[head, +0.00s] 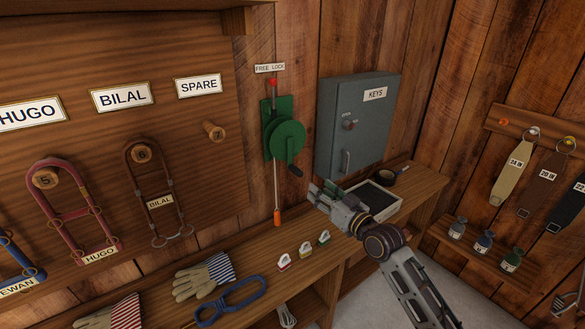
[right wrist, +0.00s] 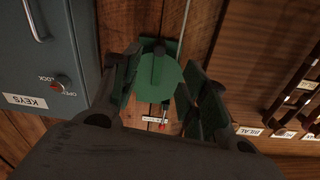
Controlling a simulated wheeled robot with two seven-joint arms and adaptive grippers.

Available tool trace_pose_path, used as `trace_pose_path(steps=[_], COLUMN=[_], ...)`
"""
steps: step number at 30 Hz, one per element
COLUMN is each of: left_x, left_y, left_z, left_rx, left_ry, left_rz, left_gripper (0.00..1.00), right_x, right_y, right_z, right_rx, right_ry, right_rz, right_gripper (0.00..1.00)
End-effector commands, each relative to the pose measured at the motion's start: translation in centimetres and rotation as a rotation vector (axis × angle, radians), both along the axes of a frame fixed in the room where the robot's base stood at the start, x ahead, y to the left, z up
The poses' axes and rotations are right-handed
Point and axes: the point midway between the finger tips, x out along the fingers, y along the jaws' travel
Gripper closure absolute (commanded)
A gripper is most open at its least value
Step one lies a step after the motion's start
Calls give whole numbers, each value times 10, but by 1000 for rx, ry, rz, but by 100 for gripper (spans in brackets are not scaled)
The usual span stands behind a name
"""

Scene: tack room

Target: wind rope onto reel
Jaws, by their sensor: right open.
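A green reel (head: 287,140) is mounted on the plank wall, with a dark crank handle (head: 295,171) at its lower right. A pale rope (head: 278,190) hangs straight down from it to an orange end (head: 277,218) near the bench. A red-tipped lever (head: 272,83) stands above the reel under a FREE/LOCK label (head: 269,68). My right gripper (head: 318,192) is open and empty, below and right of the crank. In the right wrist view the reel (right wrist: 165,75) and dark crank handle (right wrist: 157,66) appear between the open fingers; contact is not visible. My left gripper is out of view.
A grey KEYS cabinet (head: 357,125) is on the wall right of the reel. Bridles hang at left.

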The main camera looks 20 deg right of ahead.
Motion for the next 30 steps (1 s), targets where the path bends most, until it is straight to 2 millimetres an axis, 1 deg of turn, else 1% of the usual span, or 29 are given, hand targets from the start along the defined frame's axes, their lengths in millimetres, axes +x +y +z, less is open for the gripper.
trace_pose_path(steps=[11,17,23,30], left_x=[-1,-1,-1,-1], left_y=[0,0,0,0], left_z=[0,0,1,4], left_rx=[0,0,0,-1], left_ry=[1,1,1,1], left_rz=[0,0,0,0], left_gripper=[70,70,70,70], right_x=[0,4,14,32], right_y=[0,1,4,10], right_z=[0,0,0,1], right_rx=[0,0,0,2], right_ry=[-1,-1,-2,-2], right_rz=[0,0,0,0], right_gripper=[56,56,56,56])
